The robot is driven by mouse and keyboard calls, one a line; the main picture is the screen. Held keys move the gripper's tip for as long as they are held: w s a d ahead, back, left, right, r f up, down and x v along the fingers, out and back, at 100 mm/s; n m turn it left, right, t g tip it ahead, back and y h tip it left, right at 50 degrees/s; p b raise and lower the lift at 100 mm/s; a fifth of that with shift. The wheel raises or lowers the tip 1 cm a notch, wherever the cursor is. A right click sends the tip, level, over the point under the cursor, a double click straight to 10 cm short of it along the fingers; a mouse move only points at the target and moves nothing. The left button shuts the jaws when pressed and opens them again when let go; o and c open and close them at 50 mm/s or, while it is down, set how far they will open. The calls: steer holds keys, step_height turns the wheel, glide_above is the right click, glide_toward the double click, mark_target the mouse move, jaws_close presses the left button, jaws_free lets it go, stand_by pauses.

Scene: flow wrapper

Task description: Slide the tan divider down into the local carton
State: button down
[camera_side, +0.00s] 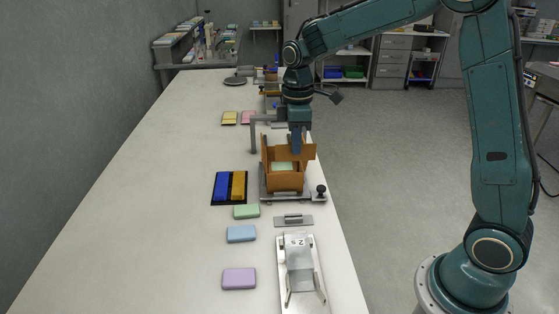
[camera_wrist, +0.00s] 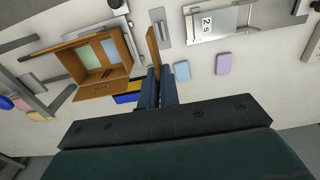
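The open brown carton (camera_side: 285,183) stands in a grey metal fixture, flaps up. It also shows left of my fingers in the wrist view (camera_wrist: 103,88). A pale green pad (camera_wrist: 87,56) and a paler pad lie side by side inside. The tan divider (camera_wrist: 153,46) shows nearly edge-on in the wrist view, held at the tips of my shut fingers (camera_wrist: 159,74). It appears to the right of the carton there. In the side view my gripper (camera_side: 297,152) points down at the carton; I cannot separate the divider from the brown carton there, nor tell its height.
A black tray (camera_side: 214,203) with blue and yellow blocks lies left of the carton. Green (camera_side: 246,211), blue (camera_side: 241,233) and purple (camera_side: 239,278) pads lie nearer. A metal stand marked "2 s" (camera_side: 299,256) is at front. A black knob (camera_side: 321,190) sits on the fixture. The table's left side is clear.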

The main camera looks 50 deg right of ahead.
steer(key=w+d+f, duration=0.2)
steer(key=w+d, duration=0.2)
steer(key=w, duration=0.3)
glide_above(283, 168)
steer(key=s+a, duration=0.2)
step_height(283, 168, down, 3)
steer(key=shift+a+r, duration=0.15)
steer(key=shift+a, duration=0.05)
steer(key=shift+f, duration=0.2)
steer(key=shift+f, duration=1.9)
steer(key=shift+f, duration=3.35)
stand_by(0.7)
